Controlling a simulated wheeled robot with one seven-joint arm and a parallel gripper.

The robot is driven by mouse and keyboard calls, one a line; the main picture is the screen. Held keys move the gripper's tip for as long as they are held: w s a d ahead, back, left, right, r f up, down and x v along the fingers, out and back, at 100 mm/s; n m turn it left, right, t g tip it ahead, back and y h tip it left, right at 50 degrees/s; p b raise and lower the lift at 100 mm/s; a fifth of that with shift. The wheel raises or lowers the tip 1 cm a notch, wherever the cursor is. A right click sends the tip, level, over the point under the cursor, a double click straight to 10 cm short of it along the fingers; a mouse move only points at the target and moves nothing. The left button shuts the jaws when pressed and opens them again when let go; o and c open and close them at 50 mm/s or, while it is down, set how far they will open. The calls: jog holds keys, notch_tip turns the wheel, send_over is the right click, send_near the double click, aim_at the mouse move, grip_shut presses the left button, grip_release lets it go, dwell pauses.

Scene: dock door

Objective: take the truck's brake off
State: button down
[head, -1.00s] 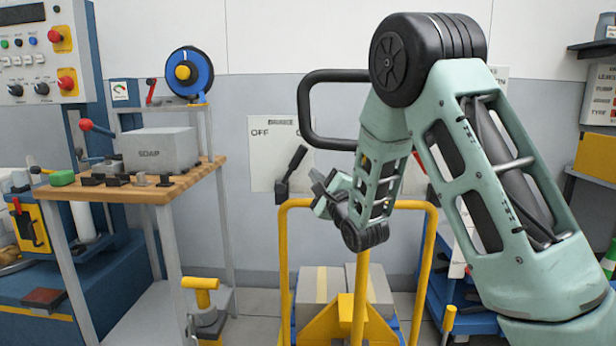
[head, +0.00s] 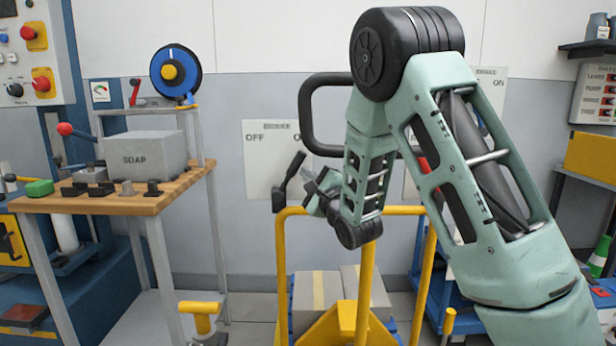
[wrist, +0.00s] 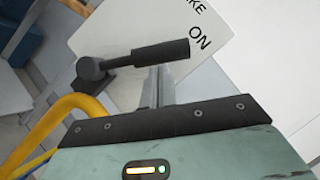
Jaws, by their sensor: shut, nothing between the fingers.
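The truck's yellow frame (head: 284,275) stands at the centre of the head view. Its black brake lever (head: 290,175) rises from the frame's left corner and tilts up to the right. A white sign (head: 262,175) behind it reads "OFF" at its left; its right side is partly hidden by my arm. My gripper (head: 314,186) is just right of the lever. In the wrist view, my shut, empty fingers (wrist: 157,88) are at the lever's black handle (wrist: 160,50); I cannot tell whether they touch. "ON" shows on the sign (wrist: 205,30) beyond the handle's end.
Boxes (head: 318,290) sit on the truck. A wooden-topped bench (head: 140,205) with a grey soap box (head: 152,153) stands at the left. Another sign (head: 490,95) with "ON" shows behind my arm, and a blue cart (head: 440,290) stands at the right.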

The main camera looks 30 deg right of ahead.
aim_at(295, 165)
jog(key=shift+n+g+y, duration=0.3)
jog(key=shift+n+g, duration=0.1)
jog(key=shift+n, duration=0.4)
jog(key=shift+w+a+r+p, duration=0.2)
jog(key=shift+w+a+r, duration=0.25)
jog(key=shift+a+r, duration=0.25)
jog(key=shift+w+a+r+p, duration=0.2)
jog(key=shift+w+a+r, duration=0.2)
jog(key=shift+a+r, duration=0.3)
jog(key=shift+w+a+r+n+g+y+p, duration=0.15)
jog(key=shift+w+a+n+g+p, duration=0.4)
jog(key=shift+a+n, duration=0.3)
jog(key=shift+w+a+r+n+g+y+p, duration=0.1)
jog(key=shift+w+a+r+n+g+p, duration=0.15)
jog(key=shift+w+a+n, duration=0.55)
jog(key=shift+w+a+r+n+g+y+p, duration=0.15)
jog(key=shift+w+a+n+g+p, duration=0.35)
jog(key=shift+a, duration=0.5)
jog(key=shift+a, duration=0.25)
